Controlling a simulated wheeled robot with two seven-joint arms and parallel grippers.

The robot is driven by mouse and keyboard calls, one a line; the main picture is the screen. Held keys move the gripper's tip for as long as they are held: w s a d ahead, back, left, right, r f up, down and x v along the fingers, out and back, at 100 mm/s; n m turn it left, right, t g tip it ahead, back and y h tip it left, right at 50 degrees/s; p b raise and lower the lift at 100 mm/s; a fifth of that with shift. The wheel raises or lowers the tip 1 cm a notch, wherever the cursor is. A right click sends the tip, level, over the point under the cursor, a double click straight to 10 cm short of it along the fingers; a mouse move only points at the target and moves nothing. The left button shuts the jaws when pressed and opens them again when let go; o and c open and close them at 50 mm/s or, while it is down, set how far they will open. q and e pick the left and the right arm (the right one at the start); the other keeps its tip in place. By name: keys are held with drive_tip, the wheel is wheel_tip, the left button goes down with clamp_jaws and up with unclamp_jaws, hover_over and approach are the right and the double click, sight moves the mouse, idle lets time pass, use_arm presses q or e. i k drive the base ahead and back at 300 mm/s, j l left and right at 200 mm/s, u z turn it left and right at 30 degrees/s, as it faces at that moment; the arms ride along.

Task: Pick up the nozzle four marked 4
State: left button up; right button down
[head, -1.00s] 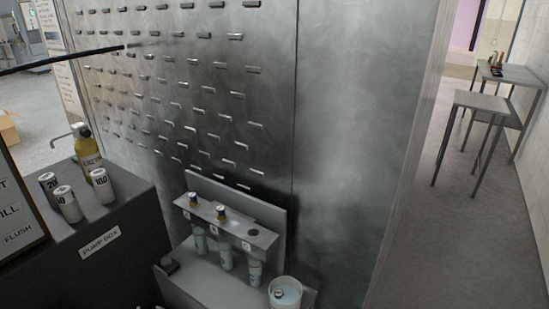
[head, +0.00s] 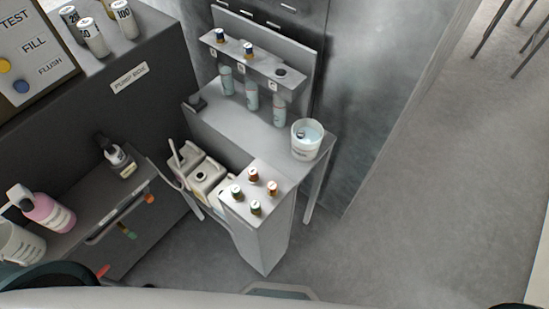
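Several small nozzles with white tops stand on top of a white box-shaped stand (head: 262,235) in the lower middle. Two have orange-brown bodies, a back nozzle (head: 253,174) and a right nozzle (head: 272,187). Two have green bodies, a left nozzle (head: 236,191) and a front nozzle (head: 255,208). Their marks are too small to read, so I cannot tell which is marked 4. Neither of my grippers is in view.
Behind the stand, a grey bench (head: 225,122) holds a bottle rack (head: 262,62) and a white bucket (head: 306,139). White jugs (head: 203,174) sit left of the stand. A dark pump box (head: 75,110) with a lower shelf stands at left.

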sight(236, 190)
drive_tip(key=i+l+u, duration=0.15)
drive_tip(key=l+u, duration=0.3)
drive_tip(key=i+l+u, duration=0.1)
drive_tip(key=l+u, duration=0.8)
